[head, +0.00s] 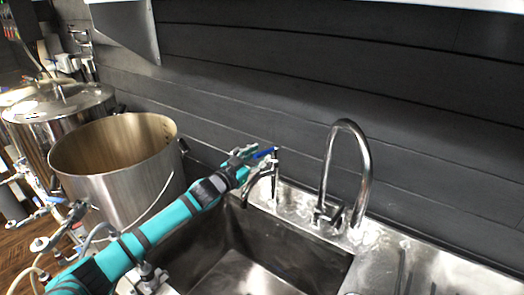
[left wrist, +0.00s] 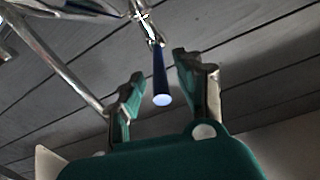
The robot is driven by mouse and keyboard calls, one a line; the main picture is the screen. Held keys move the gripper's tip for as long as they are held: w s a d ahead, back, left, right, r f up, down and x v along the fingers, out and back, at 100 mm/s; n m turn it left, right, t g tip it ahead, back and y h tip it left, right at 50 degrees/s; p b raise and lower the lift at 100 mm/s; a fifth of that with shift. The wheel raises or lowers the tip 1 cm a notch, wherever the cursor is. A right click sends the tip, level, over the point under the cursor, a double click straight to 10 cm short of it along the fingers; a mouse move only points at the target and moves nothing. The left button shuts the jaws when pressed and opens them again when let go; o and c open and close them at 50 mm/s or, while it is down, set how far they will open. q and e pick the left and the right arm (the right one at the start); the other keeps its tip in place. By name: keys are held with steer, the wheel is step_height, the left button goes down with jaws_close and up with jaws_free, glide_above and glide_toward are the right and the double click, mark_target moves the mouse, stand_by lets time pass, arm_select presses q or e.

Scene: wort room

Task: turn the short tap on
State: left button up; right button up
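The short tap (head: 274,180) stands at the back left rim of the sink, with a dark blue lever handle (head: 264,153) at its top. My left gripper (head: 250,156) reaches it from the left in the head view. In the left wrist view the blue handle (left wrist: 160,76), with a pale round end, points toward my palm between the two fingers of the gripper (left wrist: 161,72). The fingers are open, with a visible gap on each side of the handle. The short tap's metal body (left wrist: 143,20) shows beyond the fingers. My right gripper is in neither view.
A tall curved tap (head: 363,170) stands right of the short tap. The steel sink (head: 285,235) lies below my arm. A large open steel pot (head: 120,190) and a lidded vessel (head: 50,112) stand at left. A dark plank wall (head: 400,90) closes off the back.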

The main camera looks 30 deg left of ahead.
arm_select(q)
steer(key=shift+w+d, duration=0.2)
steer(key=shift+w, duration=0.85)
jaws_close()
